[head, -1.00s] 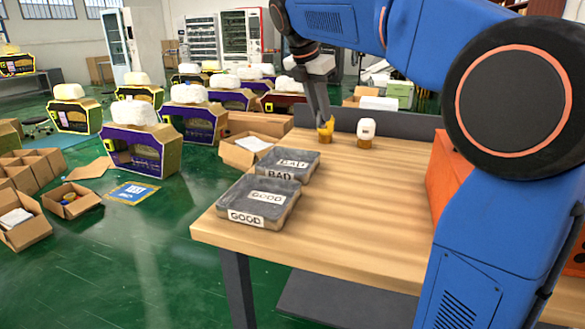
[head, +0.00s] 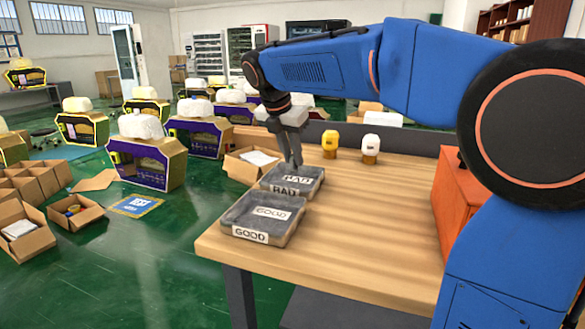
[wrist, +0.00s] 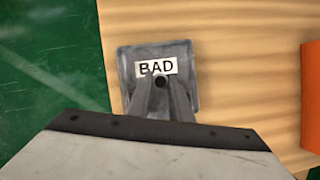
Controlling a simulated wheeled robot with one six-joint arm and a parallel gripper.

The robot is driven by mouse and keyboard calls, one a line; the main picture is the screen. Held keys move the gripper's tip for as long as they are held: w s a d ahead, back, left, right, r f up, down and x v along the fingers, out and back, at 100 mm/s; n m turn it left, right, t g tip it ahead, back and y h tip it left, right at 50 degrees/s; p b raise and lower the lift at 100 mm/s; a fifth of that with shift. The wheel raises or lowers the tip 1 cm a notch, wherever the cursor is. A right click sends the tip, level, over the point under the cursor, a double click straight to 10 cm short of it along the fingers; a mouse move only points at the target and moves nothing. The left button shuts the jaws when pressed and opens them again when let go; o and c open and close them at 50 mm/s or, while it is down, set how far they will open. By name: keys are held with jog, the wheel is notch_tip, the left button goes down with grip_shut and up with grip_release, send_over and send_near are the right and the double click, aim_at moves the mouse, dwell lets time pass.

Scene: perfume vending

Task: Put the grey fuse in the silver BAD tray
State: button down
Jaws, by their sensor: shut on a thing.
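My gripper (head: 296,163) is over the silver BAD tray (head: 318,184), with its fingers pointing down. In the wrist view the gripper (wrist: 160,84) is shut on a small dark round thing (wrist: 160,81), which seems to be the end of the grey fuse. The fingers hide most of it. The BAD tray also shows in the wrist view (wrist: 188,60), with its white label (wrist: 143,68) just beyond the fingertips. Nothing else shows in the tray. The height of the fuse above the tray floor is hard to tell.
The GOOD tray (head: 238,216) stands in front of the BAD tray. A yellow-topped object (head: 329,141) and a white-topped one (head: 370,146) stand behind on the wooden table (head: 370,230). An orange box (head: 450,200) is at right. The table's middle is clear.

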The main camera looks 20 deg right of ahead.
aim_at(291, 163)
jog(key=shift+f, duration=1.85)
jog(key=shift+f, duration=0.15)
jog(key=c, duration=1.6)
grip_release()
jog(key=v, duration=1.2)
jog(key=shift+d, duration=0.1)
jog(key=shift+s, duration=0.1)
